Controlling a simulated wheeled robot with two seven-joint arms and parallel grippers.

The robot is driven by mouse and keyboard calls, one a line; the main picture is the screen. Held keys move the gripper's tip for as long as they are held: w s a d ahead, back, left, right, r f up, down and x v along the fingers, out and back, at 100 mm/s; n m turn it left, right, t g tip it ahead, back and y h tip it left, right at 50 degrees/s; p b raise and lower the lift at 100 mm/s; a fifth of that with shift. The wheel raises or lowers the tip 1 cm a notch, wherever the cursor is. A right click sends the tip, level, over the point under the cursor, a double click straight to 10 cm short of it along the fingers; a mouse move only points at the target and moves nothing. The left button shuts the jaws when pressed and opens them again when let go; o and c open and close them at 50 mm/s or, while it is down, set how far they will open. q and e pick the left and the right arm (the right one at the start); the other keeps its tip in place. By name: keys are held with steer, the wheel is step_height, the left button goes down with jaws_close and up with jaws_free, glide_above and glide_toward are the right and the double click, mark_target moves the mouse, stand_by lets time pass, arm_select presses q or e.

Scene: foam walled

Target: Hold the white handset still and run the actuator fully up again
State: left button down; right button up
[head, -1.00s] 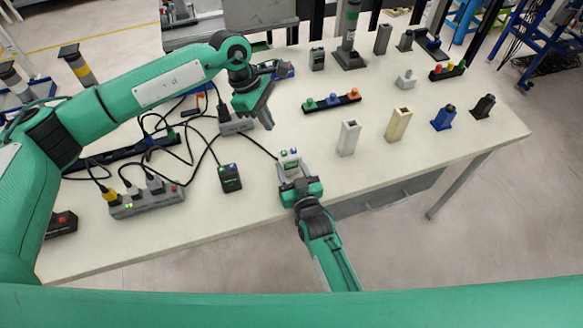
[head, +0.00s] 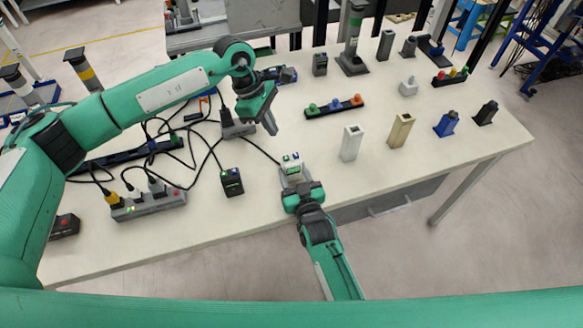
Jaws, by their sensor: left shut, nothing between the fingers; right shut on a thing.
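The white handset (head: 291,160) stands near the front edge of the table, with green and blue buttons on its top. My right gripper (head: 297,184) is shut on its lower part from the front. A dark cable runs from the handset's area up to a grey box (head: 236,128). My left gripper (head: 272,127) is shut and empty, behind and slightly left of the handset, apart from its buttons.
A black handset (head: 232,182) stands left of the white one. A grey power strip (head: 148,205) and loose black cables lie at the left. White (head: 351,143) and beige (head: 400,131) blocks and a button strip (head: 335,107) stand to the right. The front right of the table is clear.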

mark_target(286, 158)
arm_select(q)
steer(key=shift+s+d+r+t+h, duration=0.3)
steer(key=shift+d+t+h, duration=0.1)
steer(key=shift+t+h, duration=0.4)
steer(key=shift+s+d+r+t+h, duration=0.25)
steer(key=shift+d+r+t+h, duration=0.15)
steer(key=shift+t+h, duration=0.4)
steer(key=shift+s+d+r+t+h, duration=0.25)
steer(key=shift+d+t+h, duration=0.2)
steer(key=shift+t+h, duration=0.35)
steer(key=shift+f, duration=0.15)
steer(key=shift+f, duration=4.3)
steer(key=shift+f, duration=0.4)
steer(key=shift+f, duration=0.5)
